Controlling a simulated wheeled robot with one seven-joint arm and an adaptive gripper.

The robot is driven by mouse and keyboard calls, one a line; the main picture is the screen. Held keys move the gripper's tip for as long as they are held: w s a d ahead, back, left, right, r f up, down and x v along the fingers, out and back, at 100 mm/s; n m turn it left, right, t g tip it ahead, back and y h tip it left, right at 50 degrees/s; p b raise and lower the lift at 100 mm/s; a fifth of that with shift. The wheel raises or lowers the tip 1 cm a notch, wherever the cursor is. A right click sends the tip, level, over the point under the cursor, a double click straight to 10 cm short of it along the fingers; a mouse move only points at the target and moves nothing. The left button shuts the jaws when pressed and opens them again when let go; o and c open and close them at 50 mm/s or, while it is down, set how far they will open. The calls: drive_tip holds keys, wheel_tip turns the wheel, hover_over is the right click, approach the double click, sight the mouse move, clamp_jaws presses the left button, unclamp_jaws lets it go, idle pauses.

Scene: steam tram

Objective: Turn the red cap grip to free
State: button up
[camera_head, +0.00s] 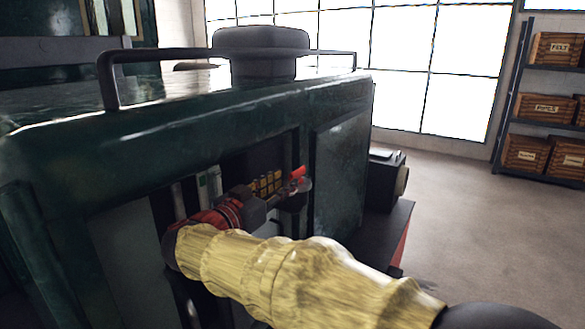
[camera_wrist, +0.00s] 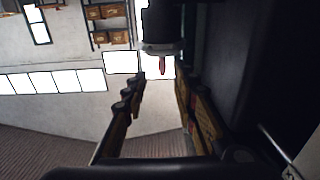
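The red cap grip (camera_head: 298,173) shows as a small bright red piece just past my gripper, inside the open recess of the dark green tram body (camera_head: 342,185). In the wrist view a narrow reddish piece, apparently the same grip (camera_wrist: 162,65), sticks out from the end of a dark cylinder (camera_wrist: 160,25). My gripper (camera_head: 287,196) reaches into the recess. In the wrist view my gripper (camera_wrist: 162,84) is open, its two fingers spread with a clear gap. The red piece appears between the fingertips in the picture; I see no contact and cannot tell the depth.
A black rail (camera_head: 225,52) runs along the tram's top. A shelf with wooden boxes (camera_head: 548,105) stands far right. Floor (camera_head: 470,215) right of the tram is clear.

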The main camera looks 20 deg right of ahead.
sight(304, 168)
drive_tip(key=shift+w+d, duration=0.2)
drive_tip(key=shift+w, duration=0.35)
drive_tip(key=p+x, duration=0.1)
drive_tip(key=x, duration=0.6)
drive_tip(key=shift+d, duration=0.15)
drive_tip(key=shift+c, duration=0.9)
clamp_jaws()
